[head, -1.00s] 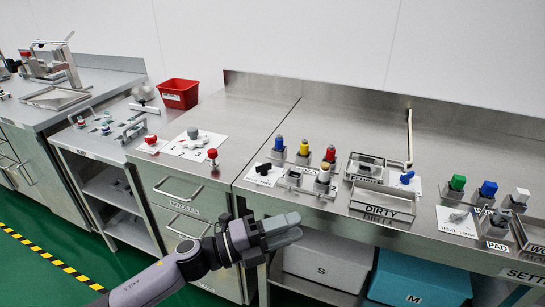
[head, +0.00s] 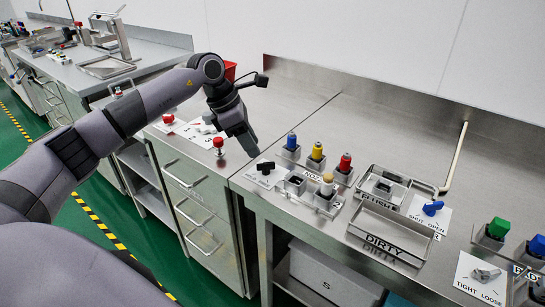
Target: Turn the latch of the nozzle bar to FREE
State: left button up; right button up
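A black latch handle (head: 265,167) sits on a small white plate at the left end of the nozzle rack; I cannot read its markings. The rack (head: 326,203) holds blue (head: 292,143), yellow (head: 317,152) and red (head: 345,163) nozzles at the back and a cream one (head: 327,184) in front. My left gripper (head: 251,151) points down above the counter, just up and left of the latch, apparently not touching it. Its fingers are seen edge-on, so their opening is unclear. My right gripper is not in view.
A tray labelled DIRTY (head: 384,245) and a blue handle (head: 433,208) on a SHUT/OPEN plate lie to the right. A red knob (head: 218,142) stands left of my gripper. My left arm hides part of the counter and a red bin. The counter behind the nozzles is clear.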

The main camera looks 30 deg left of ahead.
aim_at(262, 163)
pick_arm(q)
jog(key=shift+a+p+x, duration=0.2)
jog(key=shift+x, duration=1.4)
jog(key=shift+a+p+x, duration=0.2)
jog(key=shift+a+x, duration=0.05)
jog(key=shift+x, duration=1.4)
jog(key=shift+f, duration=0.15)
grip_shut()
